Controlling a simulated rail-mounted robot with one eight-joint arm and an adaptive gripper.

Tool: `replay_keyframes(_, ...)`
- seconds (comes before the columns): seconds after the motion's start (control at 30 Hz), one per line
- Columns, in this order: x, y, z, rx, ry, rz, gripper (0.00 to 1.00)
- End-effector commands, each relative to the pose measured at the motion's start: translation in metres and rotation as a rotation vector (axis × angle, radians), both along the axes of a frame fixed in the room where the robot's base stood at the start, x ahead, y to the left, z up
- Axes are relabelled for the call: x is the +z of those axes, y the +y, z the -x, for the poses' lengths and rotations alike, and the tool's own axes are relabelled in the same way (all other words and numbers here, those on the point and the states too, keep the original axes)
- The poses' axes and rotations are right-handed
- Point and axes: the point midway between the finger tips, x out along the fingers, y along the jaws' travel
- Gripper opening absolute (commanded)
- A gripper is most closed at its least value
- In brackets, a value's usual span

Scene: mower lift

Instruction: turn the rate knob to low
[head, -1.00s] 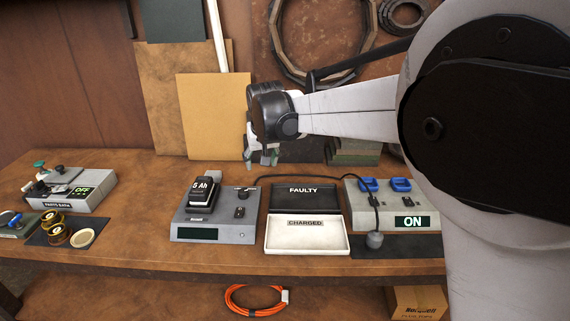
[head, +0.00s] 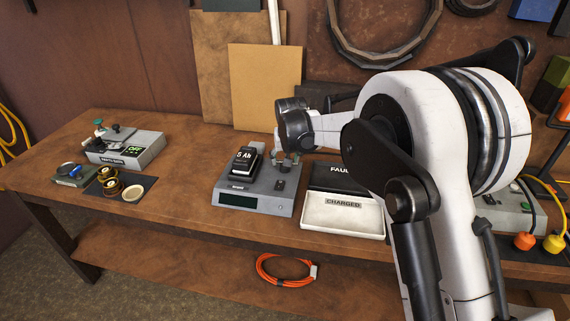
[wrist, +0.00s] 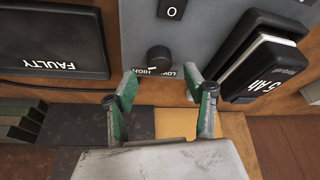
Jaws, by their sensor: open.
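The rate knob (wrist: 159,57) is a round black knob on the grey charger, with LOW and HIGH lettering beside it in the wrist view. A small white mark on its rim sits near the HIGH lettering; its exact setting is hard to read. My gripper (wrist: 160,84) is open, its two green-padded fingers just short of the knob, one to each side of its line, with nothing between them. In the head view my gripper (head: 286,162) is over the back right of the charger (head: 228,200) and largely hides the knob.
A black 5 Ah battery (head: 243,161) sits on the charger beside the knob. A black switch marked 0 (wrist: 172,10) is on the same panel. The FAULTY and CHARGED tray (head: 342,220) stands to the right. A tan board (head: 265,87) leans behind.

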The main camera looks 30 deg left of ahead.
Motion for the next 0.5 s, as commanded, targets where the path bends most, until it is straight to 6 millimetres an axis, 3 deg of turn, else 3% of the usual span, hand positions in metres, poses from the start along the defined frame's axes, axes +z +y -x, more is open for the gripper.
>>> replay_keyframes(0.2,-0.025,0.006,-0.009,0.000,0.000,0.000,0.48)
replay_keyframes(0.5,-0.036,0.009,-0.012,0.000,0.000,0.000,0.48)
